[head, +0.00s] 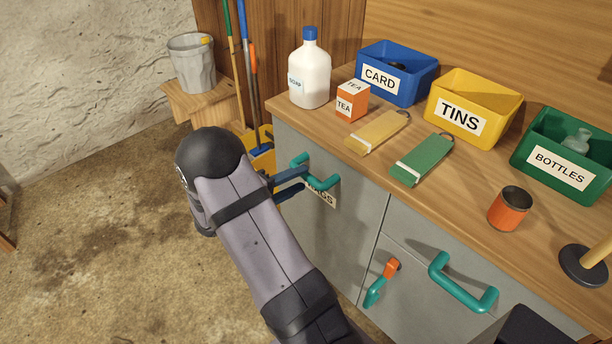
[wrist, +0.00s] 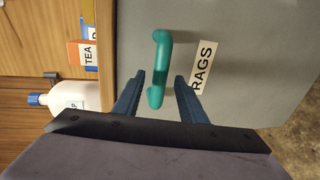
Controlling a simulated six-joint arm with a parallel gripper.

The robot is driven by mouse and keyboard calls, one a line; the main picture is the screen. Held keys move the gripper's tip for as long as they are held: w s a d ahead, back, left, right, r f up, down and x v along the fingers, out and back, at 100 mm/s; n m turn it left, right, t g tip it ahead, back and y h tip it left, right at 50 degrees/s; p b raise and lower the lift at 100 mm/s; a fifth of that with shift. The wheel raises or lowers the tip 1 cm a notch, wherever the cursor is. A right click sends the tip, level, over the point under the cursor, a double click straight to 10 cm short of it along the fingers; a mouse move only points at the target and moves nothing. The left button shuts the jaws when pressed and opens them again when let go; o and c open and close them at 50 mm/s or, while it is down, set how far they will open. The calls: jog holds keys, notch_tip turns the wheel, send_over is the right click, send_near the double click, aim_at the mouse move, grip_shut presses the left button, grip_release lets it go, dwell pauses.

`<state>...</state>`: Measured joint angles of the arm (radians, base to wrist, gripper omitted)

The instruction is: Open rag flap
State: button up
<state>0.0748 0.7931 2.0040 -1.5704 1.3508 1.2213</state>
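The rag flap (head: 342,235) is a grey cabinet front below the counter, marked with a white RAGS label (wrist: 203,67). The label is partly hidden by my gripper in the head view. A teal bar handle (wrist: 161,60) is fixed to the flap; it also shows in the head view (head: 326,181). The flap looks shut. My gripper (head: 304,179) is at the handle with its two dark blue fingers apart. In the wrist view, the fingers of my gripper (wrist: 160,78) stand on either side of the handle's near end, with gaps visible on both sides.
To the right are another grey front with a teal handle (head: 462,284) and an orange-and-teal latch (head: 382,282). On the counter stand a white bottle (head: 310,75), a tea box (head: 352,101), bins and an orange tin (head: 509,209). Brooms and a bucket (head: 191,64) stand at left.

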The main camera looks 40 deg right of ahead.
aim_at(303, 178)
jog(key=shift+x, duration=1.9)
grip_shut()
